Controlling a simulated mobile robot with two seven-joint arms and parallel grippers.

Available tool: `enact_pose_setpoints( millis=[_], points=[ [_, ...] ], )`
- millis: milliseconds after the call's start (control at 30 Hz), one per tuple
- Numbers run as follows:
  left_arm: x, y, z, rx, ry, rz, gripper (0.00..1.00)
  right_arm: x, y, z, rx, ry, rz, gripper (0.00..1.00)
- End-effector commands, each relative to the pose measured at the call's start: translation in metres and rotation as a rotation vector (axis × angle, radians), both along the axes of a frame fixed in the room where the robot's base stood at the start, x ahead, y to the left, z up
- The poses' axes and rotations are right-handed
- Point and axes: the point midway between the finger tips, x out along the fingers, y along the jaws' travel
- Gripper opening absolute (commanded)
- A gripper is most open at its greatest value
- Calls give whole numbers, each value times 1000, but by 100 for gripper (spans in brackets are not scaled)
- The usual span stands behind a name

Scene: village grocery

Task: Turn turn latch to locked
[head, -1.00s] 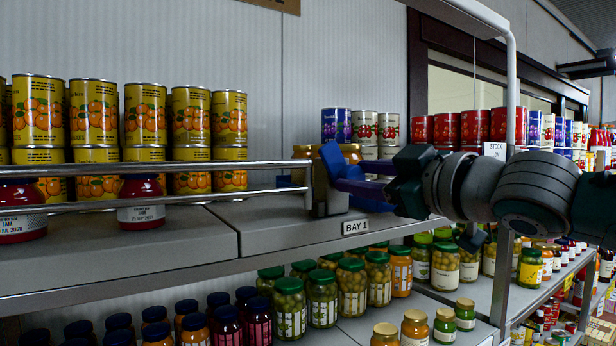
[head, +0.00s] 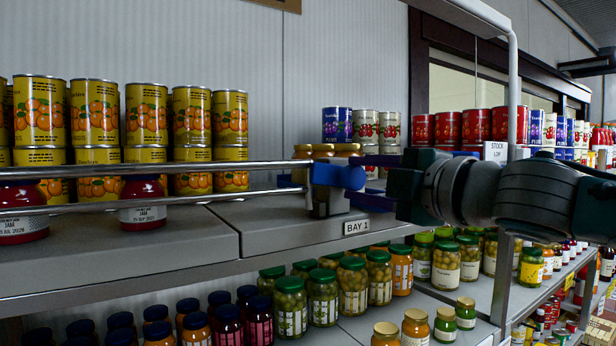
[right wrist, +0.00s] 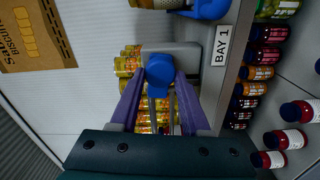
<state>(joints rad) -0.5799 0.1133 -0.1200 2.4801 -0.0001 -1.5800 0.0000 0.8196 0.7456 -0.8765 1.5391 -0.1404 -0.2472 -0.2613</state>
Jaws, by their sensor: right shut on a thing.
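The turn latch has a blue handle (head: 338,175) on a grey block (head: 322,205) at the right end of the metal shelf rails. In the head view the handle looks roughly level and reaches right toward my right gripper (head: 364,172). My right gripper's purple fingers are shut on this handle. In the right wrist view the blue handle (right wrist: 160,72) sits between the two fingertips, in front of the grey block (right wrist: 187,57). The fingers partly cover the handle's end. My left gripper is in neither view.
Metal rails (head: 250,193) run left from the block, before jam jars (head: 142,204) and stacked yellow cans (head: 145,115). A "BAY 1" label (head: 356,227) is on the shelf edge. A white post (head: 511,90) stands right, close to my right arm.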

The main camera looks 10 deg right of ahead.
Motion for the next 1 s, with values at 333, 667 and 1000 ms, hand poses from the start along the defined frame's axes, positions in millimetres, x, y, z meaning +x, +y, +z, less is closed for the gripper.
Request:
enact_pose_setpoints(
  millis=[333, 667, 1000],
  points=[
    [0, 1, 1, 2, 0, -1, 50, 0, 0, 0, -127, -46, 0, 0],
    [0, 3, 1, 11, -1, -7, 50, 0, 0, -1, -150, -55, 0, 0],
    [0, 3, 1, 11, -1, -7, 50, 0, 0, -1, -148, -54, 0, 60]
  ],
)
